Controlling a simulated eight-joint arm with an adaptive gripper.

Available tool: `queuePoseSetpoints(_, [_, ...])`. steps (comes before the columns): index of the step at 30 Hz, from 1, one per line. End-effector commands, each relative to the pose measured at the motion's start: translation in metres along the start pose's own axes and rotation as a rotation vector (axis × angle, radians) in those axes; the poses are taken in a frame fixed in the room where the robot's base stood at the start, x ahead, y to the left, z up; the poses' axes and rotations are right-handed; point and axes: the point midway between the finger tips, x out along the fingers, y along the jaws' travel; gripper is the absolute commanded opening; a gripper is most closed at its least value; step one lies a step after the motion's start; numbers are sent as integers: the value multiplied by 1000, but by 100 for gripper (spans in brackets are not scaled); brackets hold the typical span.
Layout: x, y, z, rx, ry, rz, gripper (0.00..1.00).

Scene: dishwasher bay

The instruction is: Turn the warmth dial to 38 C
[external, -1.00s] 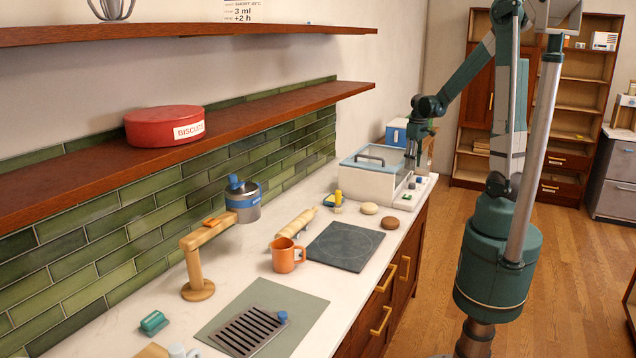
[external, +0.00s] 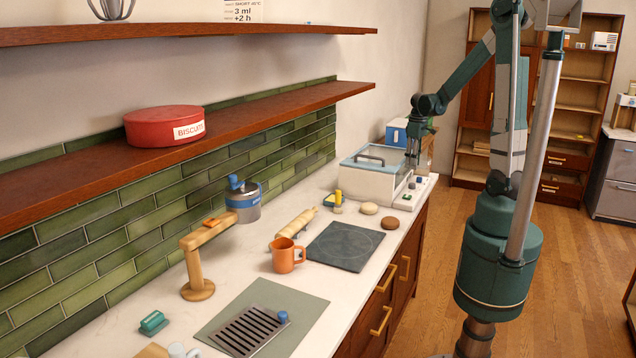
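A white box with a clear lid and a dark handle (external: 371,172) stands at the far end of the counter. Its right side has a pale control panel (external: 405,203) with small dark and blue knobs (external: 418,181). Which knob is the warmth dial, and its setting, are too small to tell. My gripper (external: 412,164) points down just above the panel, close to the box's right edge. Its fingertips are small and partly merge with the box behind, so I cannot tell whether they touch a knob or are open or shut.
A dark square mat (external: 346,246), two round buns (external: 390,222), a rolling pin (external: 297,224) and an orange mug (external: 287,256) lie nearer on the counter. A wooden shelf (external: 250,114) with a red biscuit tin (external: 165,126) overhangs the left. A blue-and-white box (external: 396,133) stands behind.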

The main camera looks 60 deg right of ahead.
Motion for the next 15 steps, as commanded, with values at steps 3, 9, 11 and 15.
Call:
queuePoseSetpoints(3, [10, 0, -1, -103, 0, 0, 37])
queuePoseSetpoints(9, [27, 0, 0, -246, 0, 0, 37])
queuePoseSetpoints(11, [30, 0, 1, -265, 0, 0, 37])
queuePoseSetpoints(15, [32, 0, 1, -278, 0, 0, 37])
